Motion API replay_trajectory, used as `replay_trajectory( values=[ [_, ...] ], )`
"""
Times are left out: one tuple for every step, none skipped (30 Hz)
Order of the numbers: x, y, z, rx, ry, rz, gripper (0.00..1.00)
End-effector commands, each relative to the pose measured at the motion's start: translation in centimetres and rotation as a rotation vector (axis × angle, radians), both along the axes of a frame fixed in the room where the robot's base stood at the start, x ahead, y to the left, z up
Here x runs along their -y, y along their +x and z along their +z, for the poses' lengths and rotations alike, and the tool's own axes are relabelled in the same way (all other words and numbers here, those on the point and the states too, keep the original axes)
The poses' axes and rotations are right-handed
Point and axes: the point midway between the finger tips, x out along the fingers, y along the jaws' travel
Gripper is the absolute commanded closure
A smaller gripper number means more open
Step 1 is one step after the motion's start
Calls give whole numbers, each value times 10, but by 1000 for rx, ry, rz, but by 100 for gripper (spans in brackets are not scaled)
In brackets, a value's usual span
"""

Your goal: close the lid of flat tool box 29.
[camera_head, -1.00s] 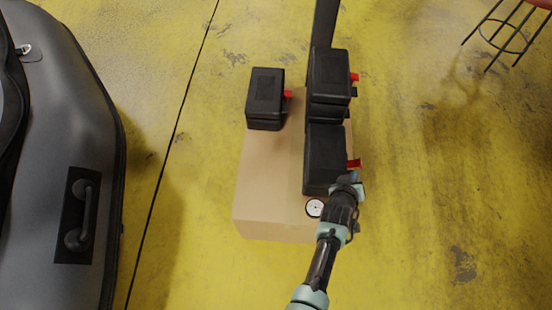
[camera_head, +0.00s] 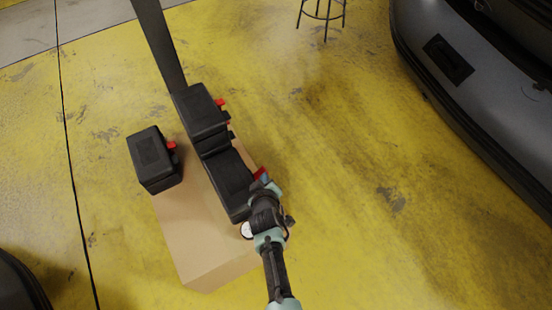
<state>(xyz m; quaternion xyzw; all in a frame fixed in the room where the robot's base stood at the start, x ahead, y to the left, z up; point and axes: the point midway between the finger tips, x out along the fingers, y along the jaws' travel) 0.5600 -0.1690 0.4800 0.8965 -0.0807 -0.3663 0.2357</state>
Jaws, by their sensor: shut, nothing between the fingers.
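Several black tool boxes with red latches are on a cardboard box (camera_head: 205,255). One black box (camera_head: 153,158) stands at the left, another (camera_head: 202,110) at the back, and a third (camera_head: 230,185) at the front right. No number is readable, so I cannot tell which is flat tool box 29. My gripper (camera_head: 264,184) is shut and empty at the right edge of the front box, close to its red latch (camera_head: 259,173). I cannot tell whether it touches. How far each lid is open is unclear; the front box's right side is partly hidden by my gripper.
A small white round dial (camera_head: 246,230) lies on the cardboard by my arm. A dark post (camera_head: 160,45) rises behind the boxes. The yellow floor between is clear.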

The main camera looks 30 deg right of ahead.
Motion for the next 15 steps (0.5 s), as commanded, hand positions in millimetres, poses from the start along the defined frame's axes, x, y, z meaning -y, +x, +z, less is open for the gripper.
replay_trajectory(
  values=[
    [1, -10, 15, -1, 0, -2, 100],
    [1, -15, 19, -1, 1, -2, 100],
    [1, -20, 25, -1, 0, 0, 100],
    [1, -25, 30, 0, 1, -2, 100],
    [1, -30, 34, -1, 1, -1, 100],
    [1, -35, 40, 0, 1, -2, 100],
    [1, -40, 44, -1, 1, -1, 100],
    [2, -44, 48, 1, 0, -1, 100],
    [2, -49, 53, 1, 0, -1, 100],
    [2, -53, 56, 1, 0, -1, 100],
    [2, -56, 59, 2, 0, -1, 100],
    [2, -59, 62, 2, 0, -1, 100],
    [2, -62, 64, 2, 0, -1, 100],
    [2, -64, 65, 0, 1, -1, 100],
    [2, -66, 67, 2, 0, -1, 100]
  ],
)
